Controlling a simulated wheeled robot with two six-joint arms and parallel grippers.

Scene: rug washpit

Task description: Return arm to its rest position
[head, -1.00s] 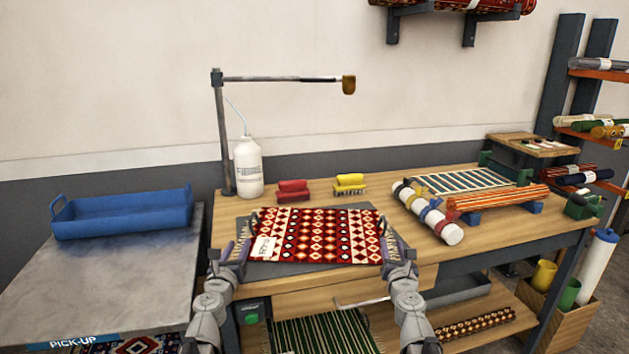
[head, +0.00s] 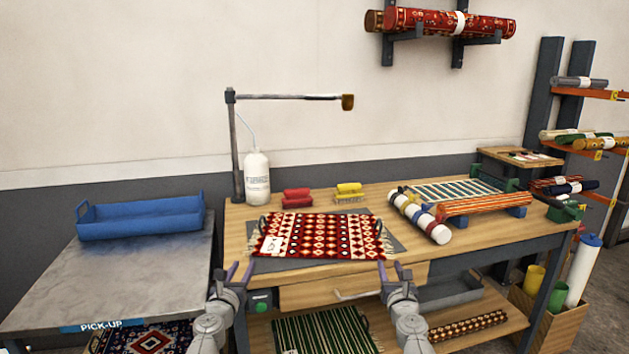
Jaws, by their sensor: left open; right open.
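My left gripper (head: 239,273) is open and empty in front of the bench's front edge, below the left end of the patterned rug. My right gripper (head: 393,272) is open and empty in front of the bench, below the rug's right end. The red rug (head: 322,237) with white and dark diamonds lies flat on a grey mat (head: 396,243) on the wooden bench (head: 464,242). It has fringed ends and a white tag at its left. Both grippers are apart from the rug.
A red brush (head: 297,198), a yellow brush (head: 349,192) and a white bottle (head: 257,179) stand behind the rug. A lamp arm (head: 290,97) reaches over the bench. A rolled bundle (head: 420,217) lies right. A blue tray (head: 141,218) sits on the left table (head: 120,275).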

